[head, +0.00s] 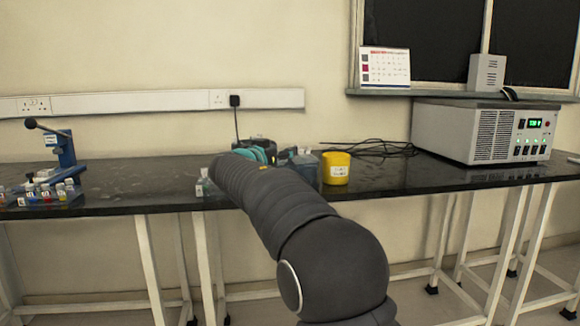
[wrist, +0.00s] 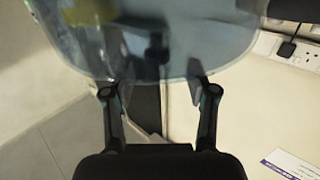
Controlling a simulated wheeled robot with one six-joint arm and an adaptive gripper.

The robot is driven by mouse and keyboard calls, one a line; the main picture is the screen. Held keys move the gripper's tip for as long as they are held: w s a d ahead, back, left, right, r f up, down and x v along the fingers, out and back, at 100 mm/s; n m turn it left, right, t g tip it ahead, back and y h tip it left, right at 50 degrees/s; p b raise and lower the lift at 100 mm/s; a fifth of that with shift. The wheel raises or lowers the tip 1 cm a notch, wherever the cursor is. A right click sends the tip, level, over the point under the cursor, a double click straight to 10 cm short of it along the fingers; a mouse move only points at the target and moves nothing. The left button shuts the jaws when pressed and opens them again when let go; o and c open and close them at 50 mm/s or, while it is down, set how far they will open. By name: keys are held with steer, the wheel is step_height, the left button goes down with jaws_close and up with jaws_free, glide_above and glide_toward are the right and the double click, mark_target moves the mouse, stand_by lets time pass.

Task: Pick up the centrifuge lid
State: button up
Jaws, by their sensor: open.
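In the wrist view a large, rounded, see-through grey-blue sheet, which looks like the centrifuge lid (wrist: 205,45), fills the upper middle. My gripper (wrist: 159,90) is open, its two fingers apart at the lid's lower edge. The fingertips overlap or nearly meet that edge in the picture; I cannot tell whether they touch it. Nothing shows held between them. In the head view my arm reaches to the bench and hides most of what stands behind it, so the lid and gripper are not clear there.
The black bench (head: 130,187) carries a yellow container (head: 335,168) just right of my arm. Loose black cables (head: 385,148) and a large grey instrument (head: 484,132) are farther right. A blue press-like device (head: 64,148) and several small bottles (head: 45,192) stand at the left.

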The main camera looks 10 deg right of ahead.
steer(key=p+x, duration=0.1)
steer(key=x, duration=0.3)
steer(key=shift+s+d+f, duration=0.1)
steer(key=shift+d+f, duration=0.05)
jaws_close()
